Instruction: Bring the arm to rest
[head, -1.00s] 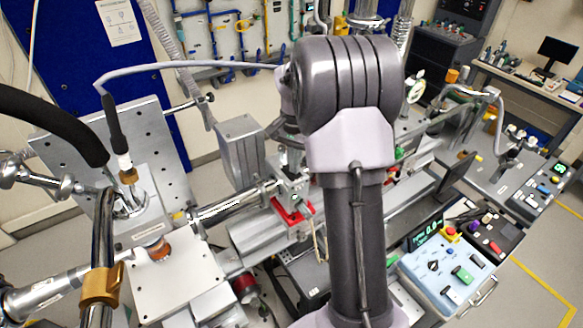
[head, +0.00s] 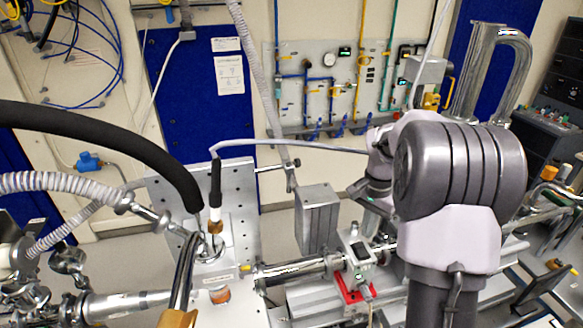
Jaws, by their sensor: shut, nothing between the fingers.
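My arm stands at the right in the head view, its large grey joint and pale shell (head: 450,238) in front of the beamline. A smaller wrist-side joint (head: 375,170) shows just left of it. My gripper is not visible; the arm's own links hide the space behind them. I cannot see whether the arm touches anything.
A metal beam pipe (head: 290,268) runs below the arm to a small device on a red base (head: 350,288). A grey box (head: 316,220) and an upright perforated plate (head: 240,190) stand left. A black hose (head: 90,125) arches across the left. The wall holds a pipe panel (head: 325,88).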

